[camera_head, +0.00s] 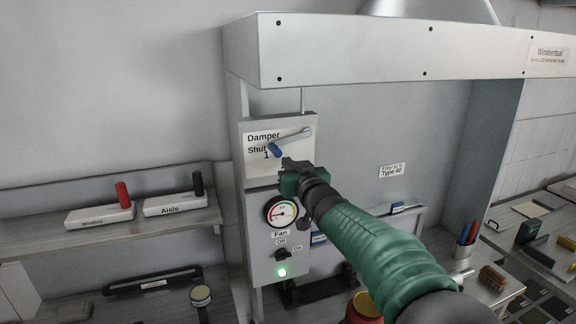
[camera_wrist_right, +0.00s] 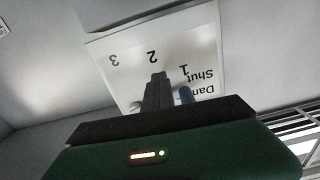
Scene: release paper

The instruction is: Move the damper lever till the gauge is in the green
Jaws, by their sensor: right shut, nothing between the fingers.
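The damper lever is a pale bar with a blue knob (camera_head: 275,150) on a white plate marked "Damper", "Shut" and "1". The knob lies close to the "Shut" and "1" marks; in the right wrist view the knob (camera_wrist_right: 186,95) shows beside my fingers. The round gauge (camera_head: 281,213) sits below the plate; its needle seems to point left, but the zone is too small to tell surely. My right gripper (camera_head: 290,163) is shut and empty, just below and right of the knob; its fingers (camera_wrist_right: 157,88) point at the plate. My left gripper is out of view.
A fan switch (camera_head: 281,254) and a lit green lamp (camera_head: 282,272) are below the gauge. The metal hood (camera_head: 380,55) overhangs above. A shelf at left holds boxes with a red handle (camera_head: 122,195) and a black handle (camera_head: 198,184).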

